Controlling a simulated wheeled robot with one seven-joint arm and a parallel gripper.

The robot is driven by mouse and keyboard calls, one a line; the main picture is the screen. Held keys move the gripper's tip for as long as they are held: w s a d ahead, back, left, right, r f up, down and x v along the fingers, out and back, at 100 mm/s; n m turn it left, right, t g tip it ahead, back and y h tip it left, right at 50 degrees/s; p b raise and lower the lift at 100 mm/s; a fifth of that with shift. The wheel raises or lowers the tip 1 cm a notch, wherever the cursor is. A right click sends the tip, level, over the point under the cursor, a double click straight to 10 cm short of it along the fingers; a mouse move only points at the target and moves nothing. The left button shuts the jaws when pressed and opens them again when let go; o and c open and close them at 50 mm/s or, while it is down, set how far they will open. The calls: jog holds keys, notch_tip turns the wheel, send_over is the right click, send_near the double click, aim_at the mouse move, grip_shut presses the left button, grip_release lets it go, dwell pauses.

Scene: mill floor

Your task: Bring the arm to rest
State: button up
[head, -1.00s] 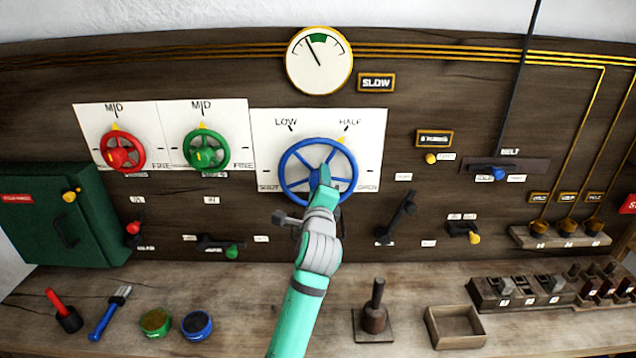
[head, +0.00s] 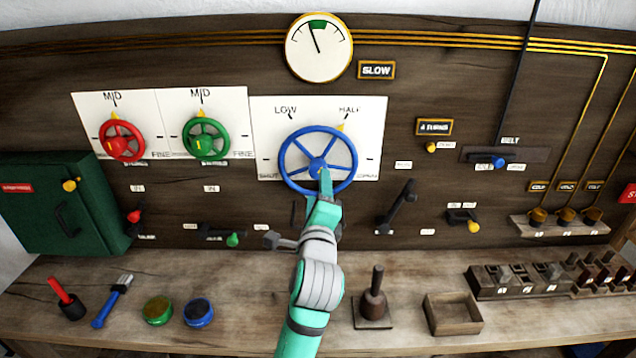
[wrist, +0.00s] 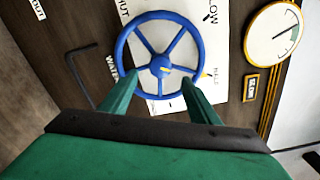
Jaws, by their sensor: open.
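My gripper (wrist: 158,100) is open, with its two green fingers apart and nothing between them in the wrist view. In the head view my arm rises from the bottom centre, and the hand lies in front of the lower part of the blue wheel (head: 296,173). The blue wheel also shows whole beyond the fingers in the wrist view (wrist: 203,48). The fingers look apart from its rim, though the exact gap is hard to tell. The wheel's yellow pointer is near HALF. The round gauge (head: 319,62) above has its needle near the green band.
Red (head: 123,154) and green (head: 206,152) wheels are on the panel at left. Black levers (head: 402,200) flank my arm. Free bench lies beside my forearm.

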jog(key=shift+s, duration=0.55)
jog(key=s+d+f+n, duration=0.2)
jog(key=s+f+n, duration=0.5)
jog(key=s+f, duration=0.45)
jog(key=s+d+f+n, duration=0.3)
jog(key=s+f+n, duration=0.45)
jog(key=f, duration=0.75)
jog(key=s+a+f+n+g, duration=0.1)
jog(key=s+f+n, duration=0.1)
jog(key=s, duration=0.8)
jog(key=s+a+f+n+g, duration=0.1)
jog(key=s+a+f+n, duration=0.1)
jog(key=s, duration=0.8)
jog(key=s+a+f+n, duration=0.2)
jog(key=s+n, duration=0.2)
jog(key=s, duration=0.7)
jog(key=shift+f+g, duration=0.2)
jog(key=shift+g, duration=0.2)
